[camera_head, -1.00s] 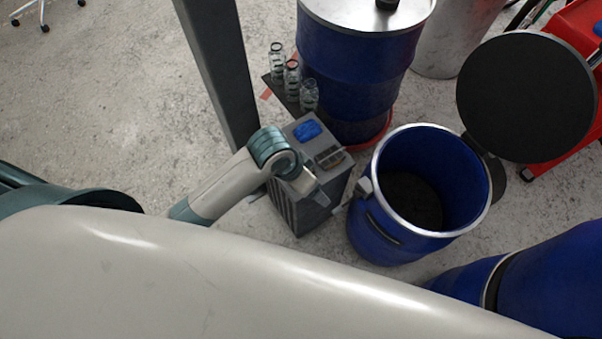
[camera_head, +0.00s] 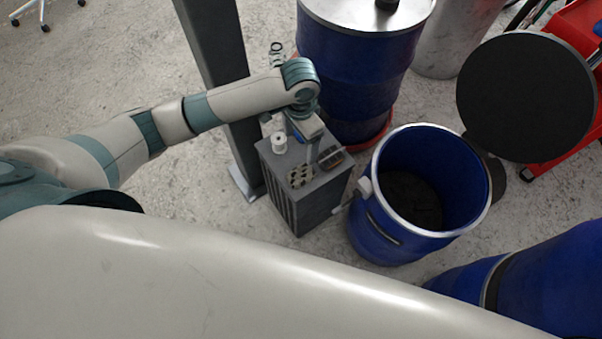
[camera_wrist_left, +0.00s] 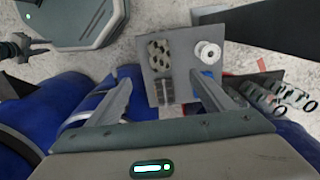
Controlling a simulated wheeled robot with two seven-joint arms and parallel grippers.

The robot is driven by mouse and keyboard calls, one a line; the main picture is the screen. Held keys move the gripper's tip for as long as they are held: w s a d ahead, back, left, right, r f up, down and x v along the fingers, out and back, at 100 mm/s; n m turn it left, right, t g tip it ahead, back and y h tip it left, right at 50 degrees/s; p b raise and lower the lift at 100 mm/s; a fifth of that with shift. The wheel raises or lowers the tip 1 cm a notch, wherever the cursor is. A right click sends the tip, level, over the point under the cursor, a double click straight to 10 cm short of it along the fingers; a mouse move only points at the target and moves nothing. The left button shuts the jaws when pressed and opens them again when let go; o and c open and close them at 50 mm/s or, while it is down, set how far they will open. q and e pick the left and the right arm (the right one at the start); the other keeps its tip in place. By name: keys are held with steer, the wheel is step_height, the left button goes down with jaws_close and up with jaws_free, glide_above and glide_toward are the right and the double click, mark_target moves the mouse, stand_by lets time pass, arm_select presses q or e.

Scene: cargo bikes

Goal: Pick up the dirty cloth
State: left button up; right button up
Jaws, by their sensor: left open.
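A small blue cloth (camera_wrist_left: 208,77) lies on top of a grey cabinet (camera_wrist_left: 183,32). In the left wrist view it is partly hidden behind the right-hand finger. In the head view my wrist covers most of that spot, and only a bit of blue shows beside the gripper. My left gripper (camera_wrist_left: 160,84) is open and empty, pointing down over the cabinet (camera_head: 285,205). The cloth is beside one finger; I cannot tell whether they touch. My right gripper is not in view.
A white spool (camera_head: 280,143), a block with several holes (camera_head: 300,176) and a small tray (camera_head: 331,160) share the cabinet top. An open blue drum (camera_head: 366,235) stands close right, a lidded drum (camera_head: 345,70) behind. A grey post (camera_head: 215,60) rises behind the arm.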

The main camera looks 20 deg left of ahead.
arm_select(q)
steer(key=shift+f, duration=0.1)
steer(key=p, duration=0.1)
glide_above(301, 172)
step_height(301, 172, down, 12)
steer(key=shift+s, duration=0.15)
stand_by(0.4)
steer(key=shift+f+p, duration=0.6)
steer(key=shift+f, duration=2)
steer(key=c, duration=1.2)
